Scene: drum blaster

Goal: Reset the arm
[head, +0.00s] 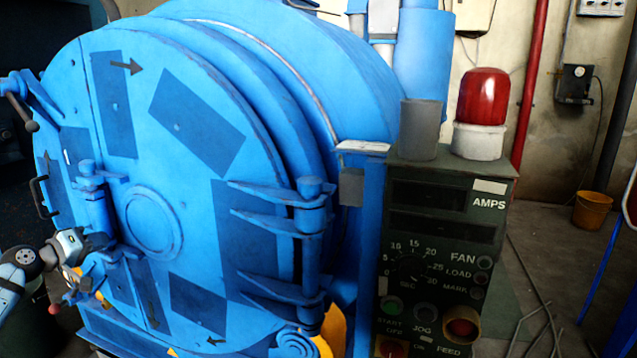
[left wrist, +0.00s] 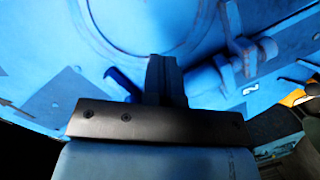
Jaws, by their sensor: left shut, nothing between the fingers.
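My left gripper (head: 98,243) comes in from the left edge in the head view, in front of the lower left part of the blue drum door (head: 150,130). In the left wrist view the gripper (left wrist: 165,75) has its fingers together with nothing between them. It points at the blue door (left wrist: 60,50); I cannot tell whether it touches it. The round door looks closed against the drum body. My right gripper is not in view.
A dark control panel (head: 440,230) with a dial and buttons stands right of the drum. A red beacon (head: 484,97) sits on top of it. Door hinges (head: 310,240) stick out at the door's right. A yellow bucket (head: 591,211) stands on the floor at the far right.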

